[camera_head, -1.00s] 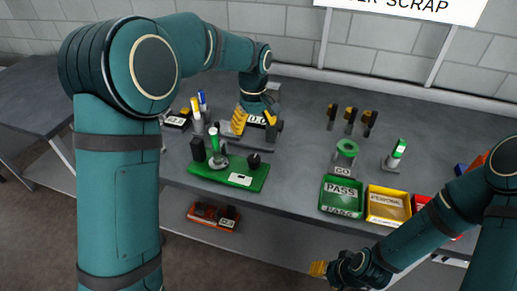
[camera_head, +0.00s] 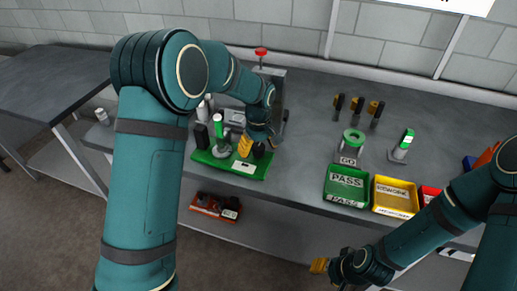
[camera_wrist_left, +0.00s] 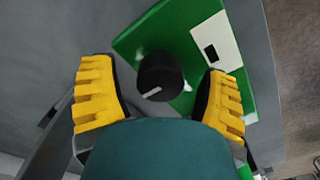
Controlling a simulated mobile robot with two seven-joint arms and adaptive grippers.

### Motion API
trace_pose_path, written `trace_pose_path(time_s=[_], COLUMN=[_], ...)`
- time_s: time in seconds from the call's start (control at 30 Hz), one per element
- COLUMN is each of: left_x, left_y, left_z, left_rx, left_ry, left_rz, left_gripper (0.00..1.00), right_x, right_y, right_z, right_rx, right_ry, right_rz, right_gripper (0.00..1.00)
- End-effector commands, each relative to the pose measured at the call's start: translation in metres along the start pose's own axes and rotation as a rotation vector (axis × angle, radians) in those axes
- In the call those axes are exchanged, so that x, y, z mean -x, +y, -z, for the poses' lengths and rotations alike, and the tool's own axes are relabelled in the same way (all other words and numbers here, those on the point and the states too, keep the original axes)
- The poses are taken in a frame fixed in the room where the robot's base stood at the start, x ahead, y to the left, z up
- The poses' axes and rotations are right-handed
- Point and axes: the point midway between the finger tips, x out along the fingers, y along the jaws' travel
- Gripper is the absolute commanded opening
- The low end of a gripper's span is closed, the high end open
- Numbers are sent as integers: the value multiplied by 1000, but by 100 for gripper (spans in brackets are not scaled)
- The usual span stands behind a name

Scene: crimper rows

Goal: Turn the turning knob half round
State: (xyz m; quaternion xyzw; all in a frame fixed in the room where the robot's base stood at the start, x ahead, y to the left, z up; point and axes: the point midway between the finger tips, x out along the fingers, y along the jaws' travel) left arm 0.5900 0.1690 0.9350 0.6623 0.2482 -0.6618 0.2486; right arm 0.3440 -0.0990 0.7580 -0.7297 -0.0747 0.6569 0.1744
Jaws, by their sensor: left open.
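The turning knob is a black round cap with a white pointer line (camera_wrist_left: 160,75), on a green board (camera_wrist_left: 143,42) in the left wrist view. In the head view the knob (camera_head: 259,150) shows partly beside my left gripper, on the right part of the green board (camera_head: 205,160). My left gripper (camera_head: 251,147) points down over it. In the wrist view the yellow fingers of the left gripper (camera_wrist_left: 160,92) are spread wide, one on each side of the knob, with gaps to it. My right gripper (camera_head: 319,266) is low in front of the table; its opening is unclear.
A green PASS tray (camera_head: 346,187) and a yellow tray (camera_head: 397,195) lie to the right. The table between board and trays is clear.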

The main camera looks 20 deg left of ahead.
Motion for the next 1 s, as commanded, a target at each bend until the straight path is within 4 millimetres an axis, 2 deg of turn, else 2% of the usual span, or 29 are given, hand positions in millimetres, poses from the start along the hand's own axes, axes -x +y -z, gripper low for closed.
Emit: trace_pose_path(time_s=[0.27,0.37,0.4,0.47,0.5,0.77,1.0], left_x=[-1,-1,-1,-1,-1,-1,-1], left_y=[0,0,0,0,0,0,-1], left_z=[0,0,0,0,0,0,0], left_rx=[0,0,0,0,0,-16,-119], left_ry=[0,0,0,0,0,-1,-1], left_rz=[0,1,1,1,1,1,2], left_gripper=[75,44,30,9,5,4,4], right_x=[0,0,0,0,0,1,5], right_y=[0,0,0,0,0,0,-2], right_z=[0,0,0,0,0,0,1], right_rx=[0,0,0,0,0,0,-1], right_ry=[0,0,0,0,0,0,1], right_rz=[0,0,0,0,0,0,0], right_gripper=[47,47,47,47,47,47,47])
